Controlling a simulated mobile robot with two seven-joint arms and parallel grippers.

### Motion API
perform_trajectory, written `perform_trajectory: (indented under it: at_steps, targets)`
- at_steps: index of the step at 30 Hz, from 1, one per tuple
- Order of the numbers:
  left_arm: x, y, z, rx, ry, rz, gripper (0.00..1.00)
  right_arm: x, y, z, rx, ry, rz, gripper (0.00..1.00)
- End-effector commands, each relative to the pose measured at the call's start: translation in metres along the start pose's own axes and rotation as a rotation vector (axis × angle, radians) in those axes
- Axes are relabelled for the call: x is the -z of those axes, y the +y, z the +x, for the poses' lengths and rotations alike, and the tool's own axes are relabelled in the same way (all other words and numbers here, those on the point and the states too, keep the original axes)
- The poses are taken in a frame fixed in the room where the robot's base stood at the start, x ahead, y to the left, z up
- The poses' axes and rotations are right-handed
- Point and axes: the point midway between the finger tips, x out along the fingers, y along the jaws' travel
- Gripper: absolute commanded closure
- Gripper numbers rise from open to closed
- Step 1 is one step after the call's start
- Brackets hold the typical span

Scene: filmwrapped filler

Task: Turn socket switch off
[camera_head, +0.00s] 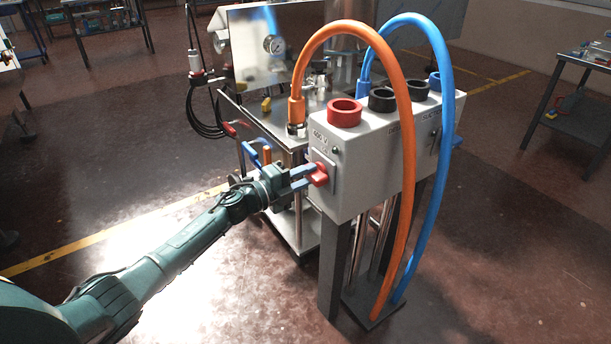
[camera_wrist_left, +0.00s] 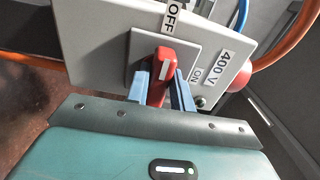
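The red socket switch (camera_head: 318,175) sits on a pale plate on the end face of a grey socket box (camera_head: 362,160). In the left wrist view the red handle (camera_wrist_left: 162,72) has a white mark and roughly lines up with the OFF label (camera_wrist_left: 174,16). The ON label (camera_wrist_left: 195,74) lies to its right. My left gripper (camera_head: 308,176) is at the switch. Its blue fingers (camera_wrist_left: 162,90) stand on both sides of the handle, very close to it. I cannot tell whether both press on it. My right gripper is not in view.
Orange (camera_head: 407,170) and blue (camera_head: 445,150) hoses arch over the box and hang down beside it. A metal cart (camera_head: 240,98) with a gauge stands behind. A table (camera_head: 585,65) stands at the right. Open floor lies at the lower right.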

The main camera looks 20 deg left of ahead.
Motion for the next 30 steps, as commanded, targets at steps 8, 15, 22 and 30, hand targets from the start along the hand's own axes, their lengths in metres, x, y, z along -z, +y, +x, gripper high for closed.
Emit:
perform_trajectory:
  at_steps: [8, 15, 22, 30]
  targets:
    - [0.000, 0.000, 0.000, 0.000, 0.000, 0.002, 0.56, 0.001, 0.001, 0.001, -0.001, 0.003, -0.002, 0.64]
    - [0.000, 0.000, -0.002, 0.000, -0.001, 0.003, 0.56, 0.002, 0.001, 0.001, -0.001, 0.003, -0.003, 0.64]
    - [0.000, 0.000, -0.034, -0.004, -0.001, 0.003, 0.56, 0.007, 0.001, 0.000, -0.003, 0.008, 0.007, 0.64]
    - [0.000, 0.002, -0.095, -0.005, -0.001, 0.002, 0.56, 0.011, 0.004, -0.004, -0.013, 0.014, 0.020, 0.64]
